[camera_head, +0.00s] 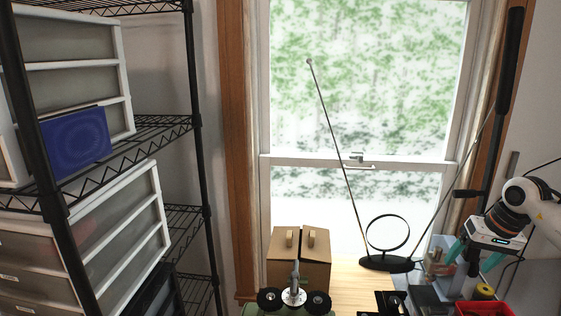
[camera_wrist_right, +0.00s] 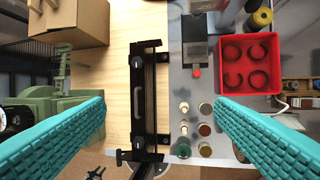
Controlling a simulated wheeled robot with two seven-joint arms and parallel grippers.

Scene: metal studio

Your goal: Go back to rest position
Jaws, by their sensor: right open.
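My right gripper (camera_head: 475,256) shows at the right of the head view, with its teal fingers apart. In the right wrist view my right gripper (camera_wrist_right: 160,125) is open, with one textured teal finger on each side and nothing between them. Below it are a bench with a black metal bracket (camera_wrist_right: 145,100) and several small round pieces (camera_wrist_right: 205,130) on a grey surface. My left gripper is in neither view.
A red tray (camera_wrist_right: 248,90) holds several dark rings. A cardboard box (camera_head: 298,262) stands on the wooden bench by the window, beside an antenna with a black base (camera_head: 386,263). A wire shelf (camera_head: 160,128) with white drawer units and a blue box (camera_head: 76,142) stands at left.

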